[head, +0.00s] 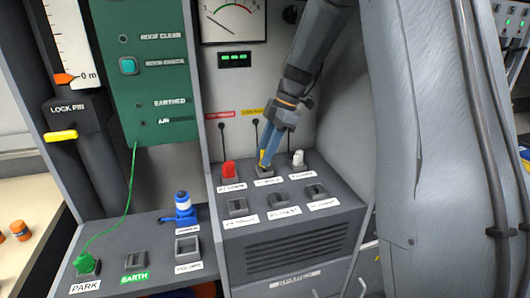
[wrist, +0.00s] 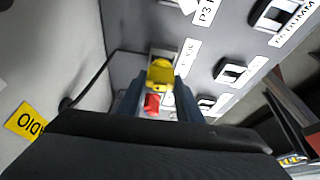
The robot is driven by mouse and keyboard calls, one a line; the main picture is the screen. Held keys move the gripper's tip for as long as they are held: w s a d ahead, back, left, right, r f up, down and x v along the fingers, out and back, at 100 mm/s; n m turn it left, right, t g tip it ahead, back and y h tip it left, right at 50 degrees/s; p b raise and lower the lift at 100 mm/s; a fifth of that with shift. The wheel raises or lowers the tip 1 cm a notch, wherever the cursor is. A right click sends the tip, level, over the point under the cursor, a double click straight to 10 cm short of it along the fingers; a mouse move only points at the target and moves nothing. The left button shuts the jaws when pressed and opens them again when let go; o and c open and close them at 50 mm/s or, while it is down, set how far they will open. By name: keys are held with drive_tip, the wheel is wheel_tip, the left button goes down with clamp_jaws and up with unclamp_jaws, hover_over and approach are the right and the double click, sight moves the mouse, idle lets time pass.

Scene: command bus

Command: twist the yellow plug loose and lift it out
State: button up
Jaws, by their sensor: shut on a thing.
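The yellow plug (head: 264,157) sits in the middle socket of the back row on the grey panel. In the wrist view the yellow plug (wrist: 160,74) shows between my two fingers, with its socket just behind it. My gripper (head: 268,150) comes down from above and is shut on the yellow plug. In the wrist view the fingers of my gripper (wrist: 157,92) lie on either side of it. The fingers hide part of the plug in the head view. I cannot tell how far the plug is turned.
A red plug (head: 228,171) stands close on the left and a white plug (head: 298,158) on the right. Empty sockets (head: 277,200) lie in front. A blue connector (head: 183,208) and a green plug (head: 86,263) are on the lower left panel. Black cords run up the wall behind.

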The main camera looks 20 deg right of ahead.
drive_tip(key=shift+r+p, duration=1.7)
drive_tip(key=shift+r, duration=1.3)
